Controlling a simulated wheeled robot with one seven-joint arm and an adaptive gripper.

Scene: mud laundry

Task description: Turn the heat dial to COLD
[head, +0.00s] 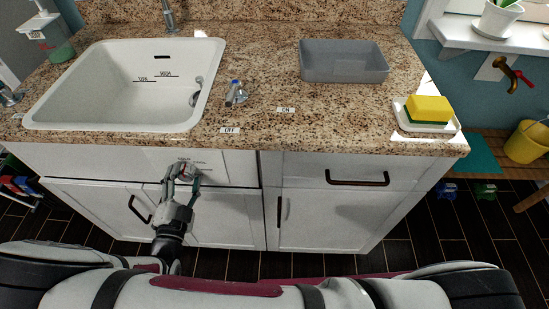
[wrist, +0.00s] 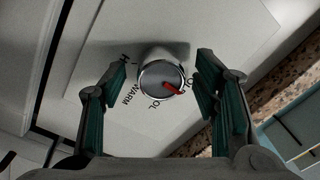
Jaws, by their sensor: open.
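The heat dial (wrist: 158,76) is a round silver knob on a white panel, shown between my fingers in the wrist view. Its red pointer (wrist: 173,88) points to the lower right, close to the partly hidden COLD lettering (wrist: 187,86). WARM and COOL read along the dial's left and lower sides. My gripper (wrist: 161,72) is open, with one dark green finger pad on each side of the dial. A gap shows between the pads and the knob. In the head view my gripper (head: 182,174) is at the cabinet front below the sink and mostly hides the dial.
The granite countertop (head: 270,130) overhangs the panel. It holds a white sink (head: 125,85), a small lever (head: 236,94) with ON and OFF labels, a grey basin (head: 343,62) and a yellow sponge (head: 428,108). A black handle (head: 140,208) sits on the door at left.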

